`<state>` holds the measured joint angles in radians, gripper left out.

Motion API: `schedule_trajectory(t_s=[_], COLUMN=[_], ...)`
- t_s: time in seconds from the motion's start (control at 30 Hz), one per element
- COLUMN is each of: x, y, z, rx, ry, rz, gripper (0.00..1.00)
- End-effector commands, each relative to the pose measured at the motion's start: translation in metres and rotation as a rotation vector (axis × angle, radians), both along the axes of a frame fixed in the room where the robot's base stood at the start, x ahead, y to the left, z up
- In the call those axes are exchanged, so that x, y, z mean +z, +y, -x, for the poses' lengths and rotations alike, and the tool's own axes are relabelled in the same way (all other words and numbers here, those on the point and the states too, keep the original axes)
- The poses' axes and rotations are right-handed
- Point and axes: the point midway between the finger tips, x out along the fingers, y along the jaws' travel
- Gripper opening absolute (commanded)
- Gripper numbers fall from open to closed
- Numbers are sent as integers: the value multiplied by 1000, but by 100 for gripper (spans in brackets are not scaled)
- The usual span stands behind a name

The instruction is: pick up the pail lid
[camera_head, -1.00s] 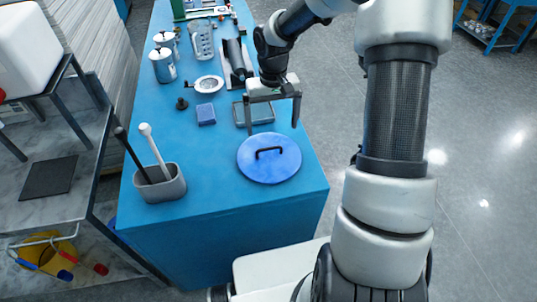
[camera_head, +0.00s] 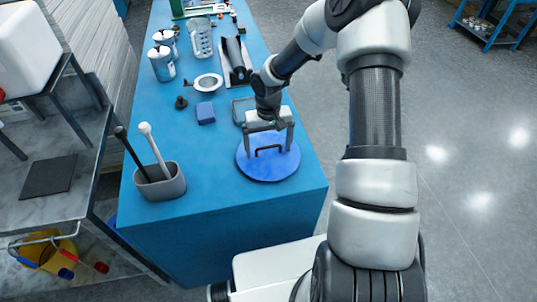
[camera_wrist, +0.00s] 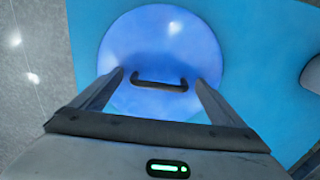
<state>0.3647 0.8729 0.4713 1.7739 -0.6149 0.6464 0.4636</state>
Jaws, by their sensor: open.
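The pail lid (camera_head: 268,168) is a round blue disc with a black bar handle (camera_head: 270,149), lying flat near the front right of the blue table. My gripper (camera_head: 268,148) is open above the lid, its two fingers spread to either side of the handle. In the wrist view the lid (camera_wrist: 160,45) fills the upper middle. Its handle (camera_wrist: 159,84) lies between the fingertips of my gripper (camera_wrist: 159,80), with a gap at each end. I cannot tell how high the fingertips are above the lid.
A grey holder (camera_head: 161,183) with two upright handled tools stands left of the lid. The table (camera_head: 215,180) is bare between holder and lid.

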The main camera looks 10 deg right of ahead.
Motion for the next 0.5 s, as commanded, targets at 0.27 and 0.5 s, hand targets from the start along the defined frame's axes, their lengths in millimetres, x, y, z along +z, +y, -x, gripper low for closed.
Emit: schedule_trajectory(t_s=[0.27,0.5], x=[0,1], y=[0,0], z=[0,0], rx=[0,0], ry=[0,-1], rz=[0,0], gripper=[67,49])
